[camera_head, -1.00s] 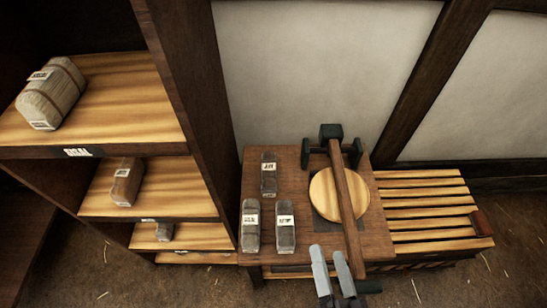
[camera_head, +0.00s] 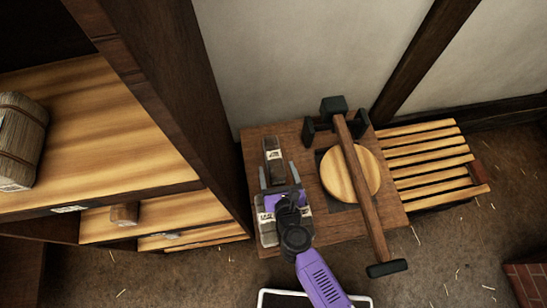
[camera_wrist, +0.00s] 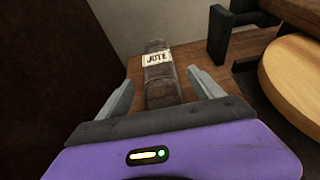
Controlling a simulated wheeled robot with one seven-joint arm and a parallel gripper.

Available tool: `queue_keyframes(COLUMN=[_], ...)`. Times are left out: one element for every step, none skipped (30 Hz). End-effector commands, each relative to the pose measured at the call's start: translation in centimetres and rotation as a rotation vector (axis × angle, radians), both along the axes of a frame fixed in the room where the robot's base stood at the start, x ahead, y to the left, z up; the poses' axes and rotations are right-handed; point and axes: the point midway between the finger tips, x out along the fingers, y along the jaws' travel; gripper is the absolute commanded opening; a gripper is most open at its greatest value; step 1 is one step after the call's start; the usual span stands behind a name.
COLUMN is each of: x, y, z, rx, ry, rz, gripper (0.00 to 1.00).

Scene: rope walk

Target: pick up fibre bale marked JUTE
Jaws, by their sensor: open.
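The fibre bale marked JUTE (camera_wrist: 161,84) is a small dark grey block with a white label. In the wrist view it lies between my open fingers, its labelled end a little beyond the fingertips. In the head view the bale (camera_head: 273,148) is at the back left of the small wooden table. My gripper (camera_head: 276,177) is purple with grey fingers, open and empty, just in front of and over the bale's near part. It also shows in the wrist view (camera_wrist: 162,85). I cannot tell whether either finger touches the bale.
Two more grey bales stand nearer the front, one at left (camera_head: 266,225) and one partly hidden by my arm. A tall shelf (camera_head: 150,110) is close on the left; a slatted rack (camera_head: 425,165) stands right.

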Motion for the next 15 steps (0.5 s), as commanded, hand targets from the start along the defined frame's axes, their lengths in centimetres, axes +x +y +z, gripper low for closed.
queue_keyframes(x=[0.4, 0.7, 1.1, 1.3, 1.6, 2.0, 2.2, 2.4, 2.8, 3.1, 3.4, 3.9, 4.4, 4.8, 5.2], y=[0.1, 0.2, 0.4, 0.5, 0.5, 0.7, 0.7, 0.7, 0.8, 0.9, 1.0, 1.2, 1.3, 1.4, 1.5], z=[-0.2, -0.3, -0.4, -0.6, -0.8, -0.9, -1.0, -1.2, -1.4, -1.5, -1.8, -2.2, -2.4, -2.6, -2.8], rx=[0.004, 0.005, 0.006, 0.006, 0.005, 0.004, 0.004, 0.003, 0.003, 0.003, 0.003, 0.003, 0.002, 0.002, 0.003], ry=[0.000, -0.001, -0.002, -0.002, -0.001, -0.002, -0.002, -0.001, -0.001, -0.002, -0.002, -0.002, -0.003, -0.003, -0.002], rz=[-0.001, -0.001, -0.001, -0.001, 0.000, 0.001, 0.001, 0.000, 0.000, 0.000, 0.000, 0.000, 0.001, 0.001, 0.000], gripper=[0.76, 0.76, 0.76, 0.76, 0.76, 0.76, 0.76, 0.76, 0.76, 0.76, 0.76, 0.76, 0.76, 0.76, 0.76])
